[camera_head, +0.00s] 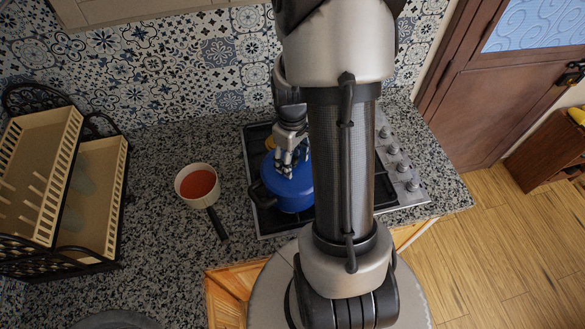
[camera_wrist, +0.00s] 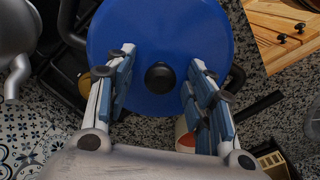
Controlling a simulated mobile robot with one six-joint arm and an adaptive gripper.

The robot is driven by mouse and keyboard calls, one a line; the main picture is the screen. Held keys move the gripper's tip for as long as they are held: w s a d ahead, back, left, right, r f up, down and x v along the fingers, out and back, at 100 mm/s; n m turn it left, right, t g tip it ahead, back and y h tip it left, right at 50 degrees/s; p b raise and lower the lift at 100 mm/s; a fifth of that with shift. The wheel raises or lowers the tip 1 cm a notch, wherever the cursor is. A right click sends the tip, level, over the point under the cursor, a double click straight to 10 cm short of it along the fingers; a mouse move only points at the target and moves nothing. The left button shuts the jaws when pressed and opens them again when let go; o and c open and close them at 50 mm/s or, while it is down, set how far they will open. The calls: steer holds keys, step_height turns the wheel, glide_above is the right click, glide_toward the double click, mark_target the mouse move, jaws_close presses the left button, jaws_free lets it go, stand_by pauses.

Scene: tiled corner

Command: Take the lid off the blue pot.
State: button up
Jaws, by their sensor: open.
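The blue pot (camera_head: 291,198) stands on the stove, partly hidden by my arm in the head view. Its blue lid (camera_wrist: 160,45) fills the upper middle of the wrist view, with a round black knob (camera_wrist: 160,77) at its centre. The lid is on the pot. My gripper (camera_wrist: 158,80) is open above the lid, its two fingers apart on the left and right of the knob and not touching it. In the head view my gripper (camera_head: 288,160) points down over the pot.
A white saucepan (camera_head: 181,186) with red contents sits on the granite counter left of the stove (camera_head: 400,190), its black handle toward the front. A dish rack (camera_head: 100,190) stands at far left. A grey kettle-like vessel (camera_wrist: 15,35) is beside the pot in the wrist view.

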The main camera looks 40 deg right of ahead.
steer(key=shift+c, duration=0.4)
jaws_close()
